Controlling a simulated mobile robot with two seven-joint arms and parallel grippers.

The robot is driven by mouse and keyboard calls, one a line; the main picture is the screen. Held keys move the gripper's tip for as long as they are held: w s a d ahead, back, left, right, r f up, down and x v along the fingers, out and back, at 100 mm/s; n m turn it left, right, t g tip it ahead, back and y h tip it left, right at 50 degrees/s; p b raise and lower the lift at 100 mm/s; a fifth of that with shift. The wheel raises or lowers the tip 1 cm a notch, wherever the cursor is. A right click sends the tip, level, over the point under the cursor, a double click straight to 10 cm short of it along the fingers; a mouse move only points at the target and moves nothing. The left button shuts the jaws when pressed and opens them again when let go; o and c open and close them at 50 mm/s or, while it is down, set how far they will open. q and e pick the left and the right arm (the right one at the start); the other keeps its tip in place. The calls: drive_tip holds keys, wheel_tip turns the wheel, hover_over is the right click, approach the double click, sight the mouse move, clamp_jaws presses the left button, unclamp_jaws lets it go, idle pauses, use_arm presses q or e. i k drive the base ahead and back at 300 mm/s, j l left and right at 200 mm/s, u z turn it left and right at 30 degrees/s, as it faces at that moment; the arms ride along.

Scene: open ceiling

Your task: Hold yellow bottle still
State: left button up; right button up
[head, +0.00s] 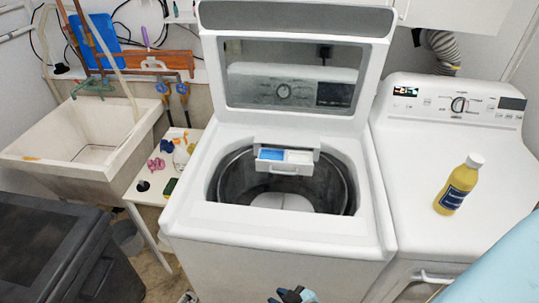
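A yellow bottle (457,187) with a white cap and a dark blue label stands on top of the white dryer (420,180) at the right, leaning slightly in the picture. Nothing touches it. A small dark and light blue part (292,295) shows at the bottom edge, in front of the washer; it looks like the tip of one of my grippers, probably the right. It is cut off by the frame, so I cannot tell whether it is open or shut. It is well left of the bottle and below it. No other gripper shows.
A white washer (188,205) stands in the middle with its lid up and detergent drawer (285,158) out. A sink (60,170), a small table (140,190) with several items and a dark bin (45,240) are left. A light blue surface (500,275) covers the bottom right corner.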

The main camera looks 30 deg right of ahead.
sight(463, 179)
drive_tip(key=z, duration=2.35)
drive_tip(key=l, duration=0.1)
